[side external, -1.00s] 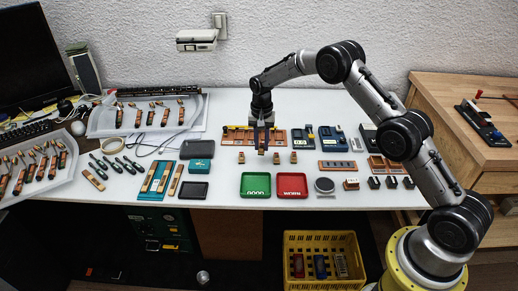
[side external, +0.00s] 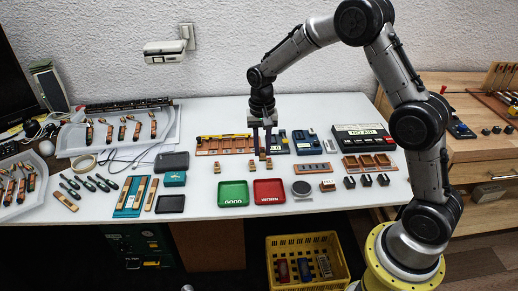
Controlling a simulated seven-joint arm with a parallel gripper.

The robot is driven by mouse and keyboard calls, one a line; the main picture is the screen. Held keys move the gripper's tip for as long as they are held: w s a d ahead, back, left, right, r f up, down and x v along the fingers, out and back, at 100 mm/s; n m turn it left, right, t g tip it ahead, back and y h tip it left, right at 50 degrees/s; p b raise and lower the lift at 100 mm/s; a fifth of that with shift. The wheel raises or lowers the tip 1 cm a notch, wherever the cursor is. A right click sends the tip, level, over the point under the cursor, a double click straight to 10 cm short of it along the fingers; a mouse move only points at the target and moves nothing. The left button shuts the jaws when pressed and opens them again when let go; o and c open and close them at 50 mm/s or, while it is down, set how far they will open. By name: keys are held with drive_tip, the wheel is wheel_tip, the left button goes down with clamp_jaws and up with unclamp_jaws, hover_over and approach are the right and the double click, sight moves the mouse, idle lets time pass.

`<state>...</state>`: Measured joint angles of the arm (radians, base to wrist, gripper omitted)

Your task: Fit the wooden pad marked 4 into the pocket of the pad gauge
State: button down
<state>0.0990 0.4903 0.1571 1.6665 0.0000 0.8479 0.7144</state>
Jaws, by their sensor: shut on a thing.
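My gripper (side external: 263,154) points straight down over the middle of the table, near the row of small wooden pads. It is shut on a small wooden pad, mostly hidden between the fingers; no number is readable on it. Other small wooden pads stand on the table: one at the left (side external: 217,167), one just left of the gripper (side external: 251,166) and one just below the fingers (side external: 268,164). I cannot tell for certain which fixture is the pad gauge; a blue device with a display (side external: 304,142) stands to the right of my gripper.
A long wooden rack (side external: 212,146) lies behind the pads. Green (side external: 233,194) and red (side external: 270,192) trays lie in front. A strip with pockets (side external: 313,171), a wooden tray (side external: 352,166) and a black box (side external: 363,136) are at the right.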

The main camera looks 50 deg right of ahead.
drive_tip(key=w+d+n, duration=0.1)
drive_tip(key=w+d, duration=1.3)
drive_tip(key=d, duration=0.1)
drive_tip(key=shift+m, duration=0.3)
drive_tip(key=shift+s+d+f, duration=0.2)
drive_tip(key=shift+d+f, duration=0.9)
drive_tip(key=shift+f, duration=0.8)
drive_tip(key=shift+s+d+f, duration=0.2)
drive_tip(key=shift+d+f, duration=0.85)
drive_tip(key=shift+f, duration=0.85)
drive_tip(key=shift+s+d+f, duration=0.2)
drive_tip(key=shift+d+f, duration=0.9)
drive_tip(key=shift+f, duration=0.8)
drive_tip(key=shift+f, duration=0.4)
drive_tip(key=c, duration=0.6)
unclamp_jaws()
drive_tip(key=shift+r, duration=0.15)
drive_tip(key=shift+r, duration=3.4)
